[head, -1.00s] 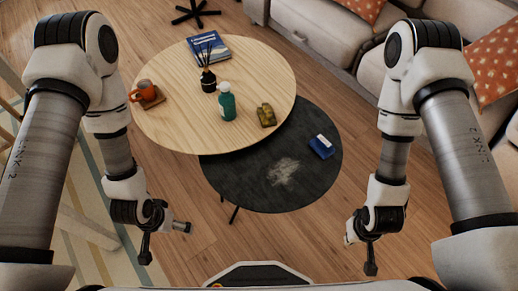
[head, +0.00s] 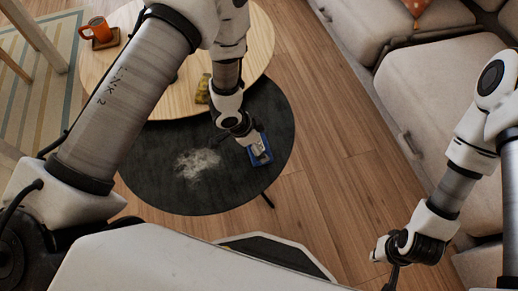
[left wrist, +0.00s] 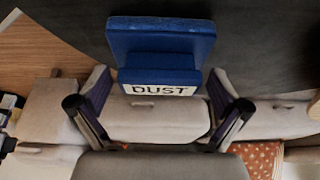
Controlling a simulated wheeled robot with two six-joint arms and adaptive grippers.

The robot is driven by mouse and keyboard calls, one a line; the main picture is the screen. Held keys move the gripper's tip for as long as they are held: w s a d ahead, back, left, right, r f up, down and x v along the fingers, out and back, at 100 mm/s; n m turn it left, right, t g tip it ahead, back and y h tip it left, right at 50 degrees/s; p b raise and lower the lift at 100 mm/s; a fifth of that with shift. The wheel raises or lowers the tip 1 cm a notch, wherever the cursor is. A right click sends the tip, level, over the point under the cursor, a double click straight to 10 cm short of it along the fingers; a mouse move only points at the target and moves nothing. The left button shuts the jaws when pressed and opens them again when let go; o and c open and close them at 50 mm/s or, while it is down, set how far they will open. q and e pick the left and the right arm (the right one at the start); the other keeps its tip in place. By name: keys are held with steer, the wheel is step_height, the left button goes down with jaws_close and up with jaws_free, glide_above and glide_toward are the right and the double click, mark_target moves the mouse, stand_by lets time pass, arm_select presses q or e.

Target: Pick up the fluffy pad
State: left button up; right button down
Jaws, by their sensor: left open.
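The fluffy pad is a blue block (head: 262,158) on the right side of the dark round table (head: 255,190). In the left wrist view the blue pad (left wrist: 160,40) has a raised blue grip part and a white label reading DUST. My left gripper (head: 252,142) is right over the pad and covers part of it in the head view. Its two fingers are apart, one on each side of the raised part, with gaps showing. The pad's underside is hidden. My right gripper (head: 388,272) hangs over the floor at the lower right, away from the tables; its jaw opening is unclear.
A pale dust patch (head: 198,162) lies on the dark table. The higher wooden table (head: 258,50) overlaps it behind, with an orange mug (head: 97,30) and a greenish object (head: 203,88) near its edge. A sofa (head: 440,105) stands at the right. Wooden floor is clear between.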

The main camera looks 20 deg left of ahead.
arm_select(q)
steer(key=c, duration=1.1)
steer(key=shift+c, duration=0.2)
steer(key=shift+r, duration=0.1)
step_height(320, 180, up, 10)
steer(key=p, duration=0.4)
steer(key=o, duration=0.4)
steer(key=shift+c, duration=1.1)
